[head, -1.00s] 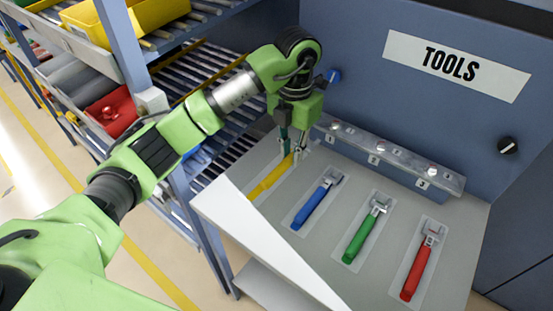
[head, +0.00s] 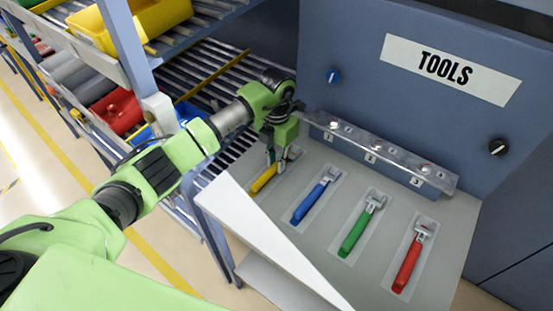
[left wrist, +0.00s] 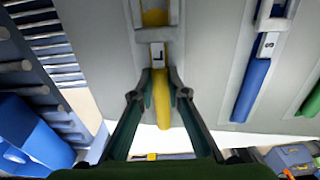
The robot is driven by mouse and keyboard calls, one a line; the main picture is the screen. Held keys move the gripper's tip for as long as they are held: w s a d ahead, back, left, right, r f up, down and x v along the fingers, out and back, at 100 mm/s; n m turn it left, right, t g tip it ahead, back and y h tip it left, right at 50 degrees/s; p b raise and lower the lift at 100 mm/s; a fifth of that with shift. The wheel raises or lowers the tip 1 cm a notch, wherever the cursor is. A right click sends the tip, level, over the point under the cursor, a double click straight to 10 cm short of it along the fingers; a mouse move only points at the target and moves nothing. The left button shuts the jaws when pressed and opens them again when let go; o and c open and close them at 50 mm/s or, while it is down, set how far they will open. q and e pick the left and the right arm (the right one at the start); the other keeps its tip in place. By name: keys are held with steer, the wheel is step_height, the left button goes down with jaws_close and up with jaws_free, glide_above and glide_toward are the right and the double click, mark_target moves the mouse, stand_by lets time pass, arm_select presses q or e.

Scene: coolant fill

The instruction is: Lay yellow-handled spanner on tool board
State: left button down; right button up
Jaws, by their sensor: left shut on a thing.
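The yellow-handled spanner (head: 264,178) is at the leftmost place on the sloping grey tool board (head: 335,265). My left gripper (head: 272,160) is over it, close to the board, and shut on its yellow handle. In the left wrist view the fingers (left wrist: 160,85) sit on both sides of the handle (left wrist: 163,105), and a grey head marked L (left wrist: 157,55) lies beyond them. A yellow patch (left wrist: 155,17) shows past the head. The gripper partly hides the spanner in the head view; I cannot tell whether it fully touches the board. My right gripper is not in view.
Blue (head: 315,197), green (head: 361,225) and red (head: 409,260) spanners lie in a row to the right. A clear-covered numbered rail (head: 380,155) runs behind them. A roller rack with bins (head: 125,105) stands left. A white panel (head: 265,235) edges the board.

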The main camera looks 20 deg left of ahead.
mark_target(276, 163)
arm_select(q)
steer(key=shift+f, duration=0.1)
steer(key=shift+f, duration=0.15)
steer(key=c, duration=2)
jaws_free()
steer(key=shift+o, duration=0.2)
step_height(276, 163, up, 12)
steer(key=p, duration=0.7)
steer(key=shift+r, duration=0.25)
